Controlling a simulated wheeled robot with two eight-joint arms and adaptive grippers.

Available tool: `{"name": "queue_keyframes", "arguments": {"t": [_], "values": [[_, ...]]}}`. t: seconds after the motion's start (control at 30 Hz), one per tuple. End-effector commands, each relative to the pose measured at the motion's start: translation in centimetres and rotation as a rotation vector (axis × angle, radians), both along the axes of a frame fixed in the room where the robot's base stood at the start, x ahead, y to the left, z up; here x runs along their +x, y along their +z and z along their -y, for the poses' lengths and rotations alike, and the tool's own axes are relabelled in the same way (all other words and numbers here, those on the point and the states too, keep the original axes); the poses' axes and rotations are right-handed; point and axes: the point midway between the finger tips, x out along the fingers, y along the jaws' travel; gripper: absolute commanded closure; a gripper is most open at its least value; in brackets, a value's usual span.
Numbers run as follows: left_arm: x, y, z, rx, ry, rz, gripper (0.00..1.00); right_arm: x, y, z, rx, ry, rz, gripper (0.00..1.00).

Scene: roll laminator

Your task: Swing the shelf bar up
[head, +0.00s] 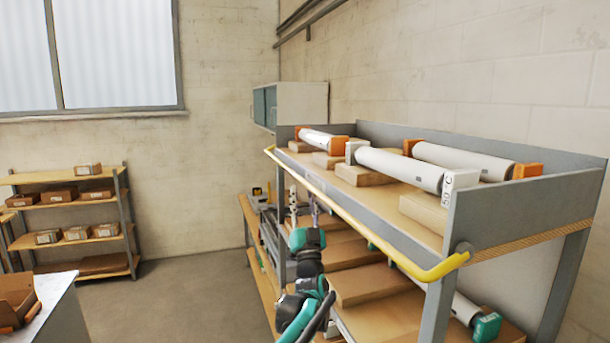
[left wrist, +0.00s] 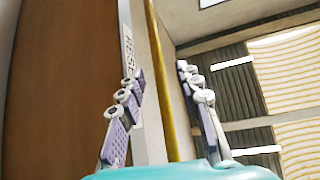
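My left gripper (head: 303,197) points upward just below and in front of the bar's far half. In the left wrist view, my left gripper (left wrist: 158,76) has its fingers spread, with the yellow bar (left wrist: 166,100) seen between them. Neither finger clearly touches the bar. My right gripper is not in view.
White rolls (head: 400,167) with orange and white end blocks lie on the upper shelf. Wooden boards (head: 370,283) fill the lower shelf behind my left arm. A box rack (head: 78,222) stands far left. The floor (head: 190,300) left of the shelf is open.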

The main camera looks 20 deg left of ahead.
Motion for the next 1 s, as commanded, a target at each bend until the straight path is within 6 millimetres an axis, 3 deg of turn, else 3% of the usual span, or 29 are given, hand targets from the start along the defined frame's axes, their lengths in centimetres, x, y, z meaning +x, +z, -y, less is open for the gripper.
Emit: {"name": "queue_keyframes", "arguments": {"t": [0.3, 0.67, 0.8, 1.0], "values": [[3.2, 3.5, -1.3, -0.001, -0.001, -0.001, 0.66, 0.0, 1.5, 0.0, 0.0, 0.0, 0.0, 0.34], [3.7, 3.9, -1.5, 0.0, -0.002, -0.002, 0.66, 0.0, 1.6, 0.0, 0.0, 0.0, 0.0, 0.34], [3.7, 3.9, -1.5, 0.0, -0.002, -0.002, 0.97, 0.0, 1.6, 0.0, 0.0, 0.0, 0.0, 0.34], [3.7, 3.9, -1.5, 0.0, -0.003, -0.002, 1.0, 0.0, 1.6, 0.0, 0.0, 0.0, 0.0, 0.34]]}}
